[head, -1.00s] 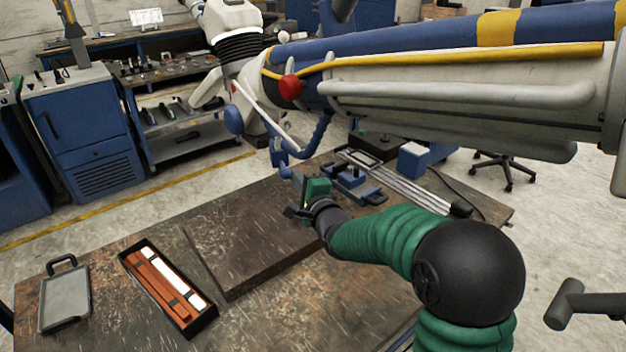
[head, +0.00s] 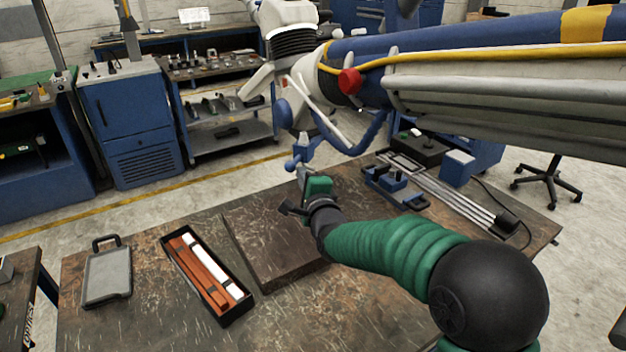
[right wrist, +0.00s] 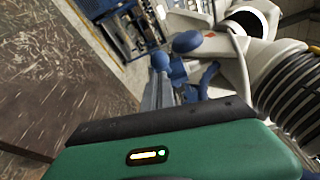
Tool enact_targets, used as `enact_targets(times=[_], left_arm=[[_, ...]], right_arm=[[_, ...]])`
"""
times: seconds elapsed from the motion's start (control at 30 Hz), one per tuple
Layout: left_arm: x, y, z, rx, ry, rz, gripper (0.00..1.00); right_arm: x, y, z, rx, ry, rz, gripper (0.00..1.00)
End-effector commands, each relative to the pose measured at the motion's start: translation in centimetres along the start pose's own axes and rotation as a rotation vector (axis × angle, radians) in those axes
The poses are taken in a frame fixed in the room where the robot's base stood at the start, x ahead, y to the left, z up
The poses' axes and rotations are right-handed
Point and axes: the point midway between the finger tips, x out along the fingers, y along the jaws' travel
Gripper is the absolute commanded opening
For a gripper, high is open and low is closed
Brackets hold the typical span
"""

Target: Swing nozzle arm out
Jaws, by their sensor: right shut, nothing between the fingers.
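The large arm in white and blue (head: 480,45) reaches in from the upper right of the head view, with a yellow hose and a red knob (head: 349,81). At its left end a slim blue nozzle part (head: 300,152) hangs down over the bench. My right gripper (head: 296,205), green and black, is shut and empty just below that part. The right wrist view shows the blue and grey nozzle part (right wrist: 160,80) just beyond the gripper's dark edge. Whether they touch is hard to tell. My left gripper is out of view.
The bench holds a dark slab (head: 270,250), an open case with red and white bars (head: 207,275), a grey clipboard-like plate (head: 107,277) and a blue fixture (head: 395,187). Metal rods (head: 450,195) lie at the right. Blue cabinets stand behind.

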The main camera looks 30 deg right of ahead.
Motion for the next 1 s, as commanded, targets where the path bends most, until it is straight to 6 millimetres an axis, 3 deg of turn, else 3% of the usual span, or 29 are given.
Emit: enact_targets(times=[0.6,1.0], left_arm=[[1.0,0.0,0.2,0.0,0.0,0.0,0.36],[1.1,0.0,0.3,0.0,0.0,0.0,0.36]], right_arm=[[3.5,0.7,4.7,0.001,-0.002,0.001,0.0],[5.5,0.8,6.2,0.0,-0.001,0.0,0.0]])
